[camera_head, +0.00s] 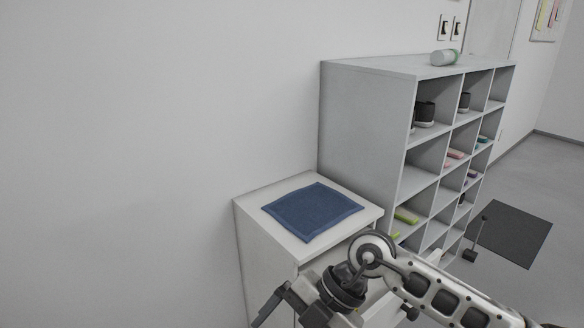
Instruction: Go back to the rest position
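My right arm comes in from the lower right, in front of the low white cabinet (262,225). My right gripper (272,308) is at the bottom edge of the view, below and in front of the cabinet top. Its fingers are partly cut off by the frame, so I cannot tell whether they are open or shut. No held object shows. My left gripper is not in view. A folded-looking dark blue cloth or mat (312,211) lies flat on the cabinet top with nothing on it.
A tall grey cubby shelf (368,120) stands right behind the cabinet, holding shoes and small coloured items. A dark mat (512,236) is on the floor at right. A bare wall fills the left.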

